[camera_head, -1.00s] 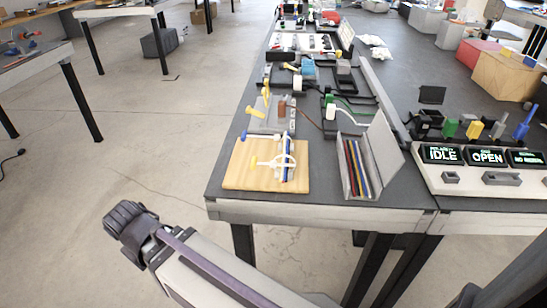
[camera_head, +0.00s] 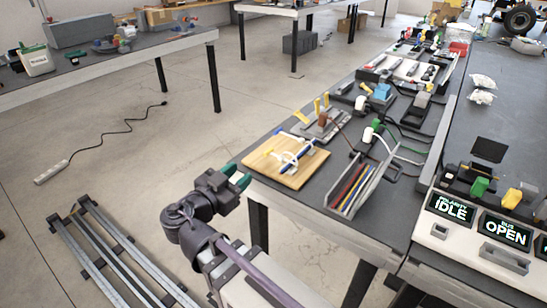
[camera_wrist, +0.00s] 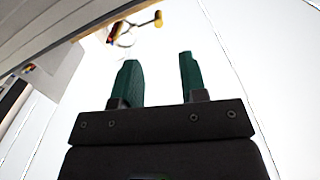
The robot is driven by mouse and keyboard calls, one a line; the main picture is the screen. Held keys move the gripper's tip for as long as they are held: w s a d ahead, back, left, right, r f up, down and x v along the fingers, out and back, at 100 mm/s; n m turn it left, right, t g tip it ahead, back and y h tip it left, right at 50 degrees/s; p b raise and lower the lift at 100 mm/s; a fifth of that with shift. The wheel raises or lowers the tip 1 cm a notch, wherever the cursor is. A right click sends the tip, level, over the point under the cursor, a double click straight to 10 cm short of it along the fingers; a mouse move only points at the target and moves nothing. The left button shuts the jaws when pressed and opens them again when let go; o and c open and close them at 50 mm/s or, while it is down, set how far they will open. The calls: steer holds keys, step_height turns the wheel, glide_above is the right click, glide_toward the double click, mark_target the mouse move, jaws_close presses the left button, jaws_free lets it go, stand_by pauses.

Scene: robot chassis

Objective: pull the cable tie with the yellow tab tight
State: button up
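A wooden board (camera_head: 262,165) lies on the near left corner of the dark workbench. On it is a white cable tie loop (camera_head: 296,158) around a blue bundle (camera_head: 308,148), with a yellow tab (camera_head: 268,153) on its left side. In the wrist view the yellow tab (camera_wrist: 158,19) shows at the top, beyond the fingers, with the loop blurred. My gripper (camera_head: 240,177) is just off the bench edge, left of and below the board. In the wrist view its green fingers (camera_wrist: 158,80) are apart with nothing between them.
A grey holder with coloured strips (camera_head: 352,188) stands right of the board. Tools and cables (camera_head: 375,130) crowd the bench behind. A console (camera_head: 478,235) reading IDLE and OPEN is at right.

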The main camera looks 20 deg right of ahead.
mark_target(265, 154)
steer(key=x, duration=1.1)
steer(key=shift+s, duration=0.1)
steer(key=shift+c, duration=0.5)
jaws_close()
